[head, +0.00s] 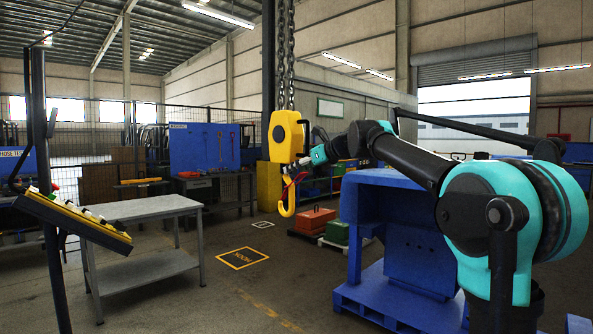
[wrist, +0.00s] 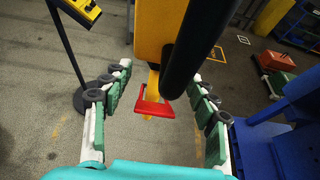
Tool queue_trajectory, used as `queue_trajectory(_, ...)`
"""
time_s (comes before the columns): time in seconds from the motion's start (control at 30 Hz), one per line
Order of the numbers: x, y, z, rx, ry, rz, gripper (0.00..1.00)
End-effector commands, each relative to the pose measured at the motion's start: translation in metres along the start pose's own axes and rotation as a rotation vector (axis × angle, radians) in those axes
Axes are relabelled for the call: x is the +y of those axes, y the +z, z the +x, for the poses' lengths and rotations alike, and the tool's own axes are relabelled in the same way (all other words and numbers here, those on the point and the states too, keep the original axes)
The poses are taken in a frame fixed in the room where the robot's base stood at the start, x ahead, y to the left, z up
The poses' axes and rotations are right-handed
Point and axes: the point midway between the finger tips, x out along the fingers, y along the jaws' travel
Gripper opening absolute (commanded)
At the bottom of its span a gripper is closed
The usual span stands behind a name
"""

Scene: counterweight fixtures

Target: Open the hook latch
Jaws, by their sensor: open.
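A yellow hook block (head: 285,136) hangs from chains, with a yellow hook (head: 287,207) below it. The red latch (head: 295,181) shows at the hook's throat. In the wrist view the red latch (wrist: 154,104) is a small red frame below the yellow block (wrist: 150,35). My gripper (head: 305,160) is at the right side of the block in the head view. In the wrist view my gripper (wrist: 160,75) is open, with one finger on each side of the latch and clear space between. A thick dark bar (wrist: 198,40) hides part of the block and the latch's surroundings.
A control stand with a yellow panel (head: 75,222) is at the left, beside a grey table (head: 150,211). A blue machine stand (head: 400,240) is at the right below my arm. Red (head: 313,221) and green (head: 338,231) boxes lie behind. Floor below the hook is clear.

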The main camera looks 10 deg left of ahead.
Motion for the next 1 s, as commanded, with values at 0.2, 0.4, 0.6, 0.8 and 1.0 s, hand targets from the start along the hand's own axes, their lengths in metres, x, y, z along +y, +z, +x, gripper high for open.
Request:
queue_trajectory(0.2,-0.001,-0.001,-0.042,0.0,-0.004,0.002,0.59)
queue_trajectory(0.4,-0.001,-0.001,-0.081,0.0,-0.003,0.001,0.59)
queue_trajectory(0.6,-0.001,0.0,-0.104,0.0,-0.002,0.001,0.59)
queue_trajectory(0.8,0.0,0.0,-0.111,0.0,0.0,0.0,0.59)
queue_trajectory(1.0,0.0,0.0,-0.111,0.0,0.0,0.0,0.59)
